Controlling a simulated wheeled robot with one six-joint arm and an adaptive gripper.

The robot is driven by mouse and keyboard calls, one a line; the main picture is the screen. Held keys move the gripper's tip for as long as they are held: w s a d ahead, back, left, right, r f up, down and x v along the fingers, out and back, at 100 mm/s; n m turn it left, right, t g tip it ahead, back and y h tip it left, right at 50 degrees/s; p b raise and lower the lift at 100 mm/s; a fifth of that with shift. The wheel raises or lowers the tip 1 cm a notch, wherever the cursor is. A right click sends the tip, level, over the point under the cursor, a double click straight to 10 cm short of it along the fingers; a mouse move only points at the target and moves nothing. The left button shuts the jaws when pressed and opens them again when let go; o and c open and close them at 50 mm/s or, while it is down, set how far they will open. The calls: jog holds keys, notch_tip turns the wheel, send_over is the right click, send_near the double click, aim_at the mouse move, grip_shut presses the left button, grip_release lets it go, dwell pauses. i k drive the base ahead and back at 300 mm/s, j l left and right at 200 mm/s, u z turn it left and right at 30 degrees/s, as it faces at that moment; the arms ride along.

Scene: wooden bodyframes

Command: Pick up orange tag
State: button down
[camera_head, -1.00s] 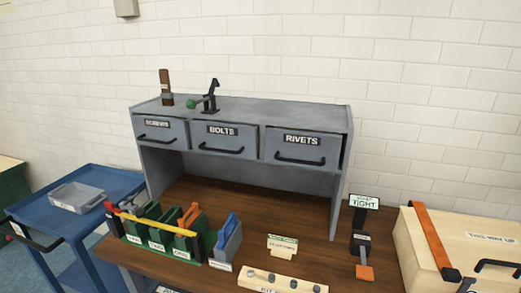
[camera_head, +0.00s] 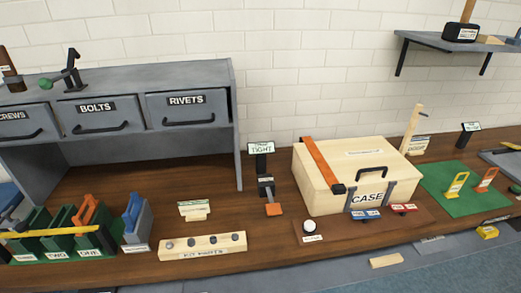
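A small orange tag-like piece (camera_head: 486,181) stands upright at the right part of the green mat (camera_head: 468,206). A similar yellow piece (camera_head: 457,186) stands to its left on the same mat. They look like small frames with an opening; any lettering is too small to read. My gripper is not in view.
A wooden case (camera_head: 340,185) with an orange strap stands left of the mat. A grey drawer cabinet (camera_head: 115,85) and green bins (camera_head: 60,250) are at left. A shelf (camera_head: 440,42) hangs upper right. A yellow item (camera_head: 487,232) lies below the bench edge.

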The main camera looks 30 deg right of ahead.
aim_at(481, 188)
jog(key=l+z, duration=0.6)
jog(key=z, duration=0.2)
jog(key=l+z, duration=0.25)
jog(key=z, duration=0.15)
jog(key=i+l+z, duration=0.15)
jog(key=z, duration=0.25)
jog(key=i+j+z, duration=0.15)
jog(key=z, duration=0.25)
jog(key=i+j+z, duration=0.15)
jog(key=z, duration=0.3)
jog(key=i+j+z, duration=0.1)
jog(key=j+z, duration=0.15)
jog(key=z, duration=0.15)
